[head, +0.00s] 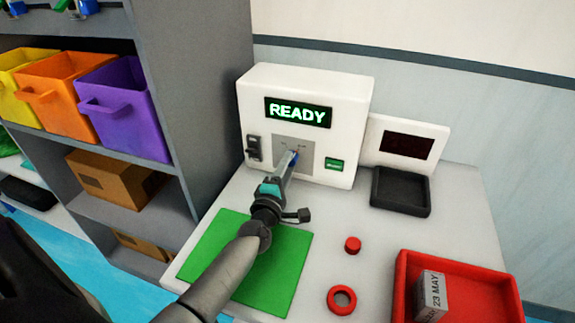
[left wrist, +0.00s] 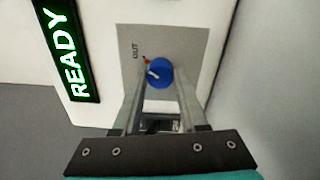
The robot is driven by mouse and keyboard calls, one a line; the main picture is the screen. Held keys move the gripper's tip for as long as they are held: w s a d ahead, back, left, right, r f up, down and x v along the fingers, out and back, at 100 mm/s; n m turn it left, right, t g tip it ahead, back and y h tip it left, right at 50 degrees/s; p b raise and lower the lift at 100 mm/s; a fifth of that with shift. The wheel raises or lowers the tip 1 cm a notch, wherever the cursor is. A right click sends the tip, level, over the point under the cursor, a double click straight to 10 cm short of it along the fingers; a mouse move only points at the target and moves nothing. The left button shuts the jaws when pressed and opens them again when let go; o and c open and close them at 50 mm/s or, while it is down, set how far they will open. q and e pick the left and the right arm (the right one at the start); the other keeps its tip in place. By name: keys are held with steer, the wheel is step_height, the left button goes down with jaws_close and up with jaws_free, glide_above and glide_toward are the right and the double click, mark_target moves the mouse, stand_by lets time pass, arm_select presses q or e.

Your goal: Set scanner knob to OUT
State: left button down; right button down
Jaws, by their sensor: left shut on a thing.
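The scanner (head: 350,95) is a white box at the back of the table, with a lit green READY display (head: 298,112). Its blue knob (left wrist: 159,73) sits on a grey plate (left wrist: 190,45) marked OUT (left wrist: 135,48). The knob's white pointer lies toward the label side in the left wrist view, close to a small orange-red mark. My left gripper (head: 292,157) reaches the plate and is shut on the blue knob, one finger on each side of it. In the head view the fingers mostly hide the knob. My right gripper is not in view.
A green mat (head: 215,245) lies under my left arm. A black tray (head: 400,190), a red cap (head: 352,245), a red ring (head: 341,299) and a red tray (head: 475,290) holding a dated box (head: 431,296) are to the right. A grey shelf with coloured bins (head: 125,105) stands left.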

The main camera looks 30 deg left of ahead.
arm_select(q)
steer(key=shift+m, duration=0.4)
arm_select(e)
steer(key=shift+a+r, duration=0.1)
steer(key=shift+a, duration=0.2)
arm_select(q)
steer(key=c, duration=0.7)
jaws_free()
steer(key=shift+o, duration=1.3)
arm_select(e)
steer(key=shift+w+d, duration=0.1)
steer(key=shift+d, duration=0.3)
arm_select(q)
steer(key=p+v, duration=0.1)
steer(key=v, duration=1.3)
steer(key=shift+f+p, duration=0.1)
steer(key=shift+p, duration=0.2)
steer(key=shift+s+d, duration=0.1)
steer(key=shift+s, duration=0.5)
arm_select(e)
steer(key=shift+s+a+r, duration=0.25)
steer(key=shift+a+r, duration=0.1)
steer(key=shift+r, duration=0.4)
